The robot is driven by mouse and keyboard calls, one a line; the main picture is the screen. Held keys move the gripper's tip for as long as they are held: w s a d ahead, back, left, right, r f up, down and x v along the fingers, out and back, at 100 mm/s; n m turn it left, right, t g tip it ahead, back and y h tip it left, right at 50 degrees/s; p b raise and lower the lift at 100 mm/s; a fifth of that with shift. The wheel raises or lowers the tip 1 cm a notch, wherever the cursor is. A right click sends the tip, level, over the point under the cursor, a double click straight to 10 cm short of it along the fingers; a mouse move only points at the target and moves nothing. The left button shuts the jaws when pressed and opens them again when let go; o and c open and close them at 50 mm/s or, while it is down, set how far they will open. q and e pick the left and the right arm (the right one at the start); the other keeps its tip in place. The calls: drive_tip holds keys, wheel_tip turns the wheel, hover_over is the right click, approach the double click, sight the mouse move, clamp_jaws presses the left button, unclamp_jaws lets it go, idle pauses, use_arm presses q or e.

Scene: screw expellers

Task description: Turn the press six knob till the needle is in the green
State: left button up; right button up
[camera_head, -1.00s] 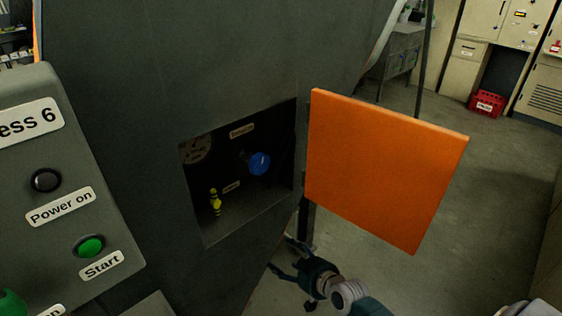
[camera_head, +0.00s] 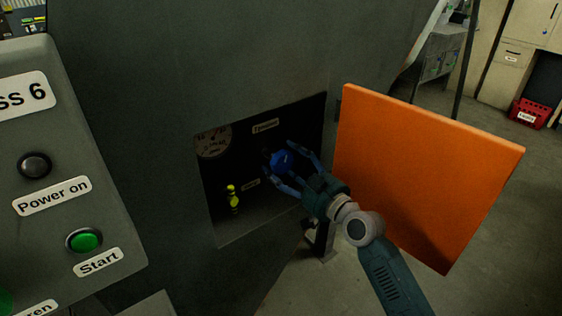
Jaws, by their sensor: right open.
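The blue knob (camera_head: 281,161) sits inside the dark recess of the press, below a small label. My right gripper (camera_head: 291,168) is open, with its fingers on either side of the knob; I cannot tell whether they touch it. The round gauge (camera_head: 213,141) shows at the upper left of the recess. Its dial is dim, and I cannot read the needle or make out a green zone. My left gripper is not in view.
The orange door (camera_head: 425,170) stands open to the right of the recess, close to my right arm. A yellow-and-black handle (camera_head: 232,198) is at the recess's lower left. A control panel (camera_head: 120,225) with buttons is at left. A red crate (camera_head: 527,112) stands far right.

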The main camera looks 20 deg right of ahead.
drive_tip(key=shift+x, duration=1.1)
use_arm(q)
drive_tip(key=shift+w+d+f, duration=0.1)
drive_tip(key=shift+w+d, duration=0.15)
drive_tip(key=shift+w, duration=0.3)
use_arm(e)
drive_tip(key=shift+s, duration=0.1)
drive_tip(key=c, duration=1.2)
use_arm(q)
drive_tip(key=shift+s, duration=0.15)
use_arm(e)
drive_tip(key=shift+m, duration=0.3)
drive_tip(key=m+p, duration=0.1)
drive_tip(key=m, duration=0.3)
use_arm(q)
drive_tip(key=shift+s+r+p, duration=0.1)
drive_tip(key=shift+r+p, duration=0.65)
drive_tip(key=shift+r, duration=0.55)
use_arm(e)
drive_tip(key=shift+m, duration=2)
